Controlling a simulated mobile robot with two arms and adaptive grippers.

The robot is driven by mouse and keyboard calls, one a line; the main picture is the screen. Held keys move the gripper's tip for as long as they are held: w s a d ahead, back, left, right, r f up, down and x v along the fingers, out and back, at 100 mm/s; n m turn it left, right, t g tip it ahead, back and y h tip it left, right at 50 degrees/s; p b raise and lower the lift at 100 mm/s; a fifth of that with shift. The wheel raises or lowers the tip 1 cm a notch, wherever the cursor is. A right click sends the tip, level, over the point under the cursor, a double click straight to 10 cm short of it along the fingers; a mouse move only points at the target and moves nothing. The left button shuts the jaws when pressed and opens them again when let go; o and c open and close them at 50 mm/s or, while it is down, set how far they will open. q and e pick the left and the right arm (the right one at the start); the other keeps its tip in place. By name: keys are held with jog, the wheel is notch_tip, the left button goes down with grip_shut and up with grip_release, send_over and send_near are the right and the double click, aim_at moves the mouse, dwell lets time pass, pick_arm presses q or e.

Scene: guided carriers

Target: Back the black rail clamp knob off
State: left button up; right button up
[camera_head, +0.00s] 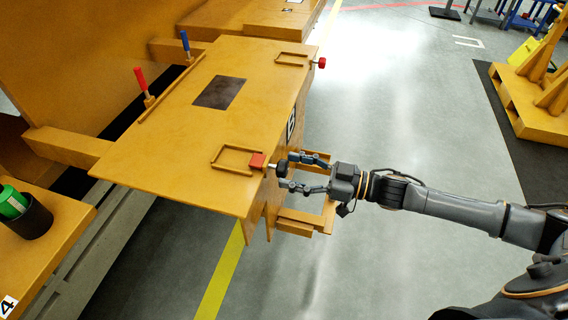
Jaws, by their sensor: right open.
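My left gripper is not in view.
A red knob (321,62) sticks out at the table's far right corner. Red (141,79) and blue (185,41) upright handles stand along the left edge. A green item (13,201) stands in a dark cup at the lower left.

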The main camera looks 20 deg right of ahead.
jog(key=shift+x, duration=1.25)
jog(key=c, duration=1.2)
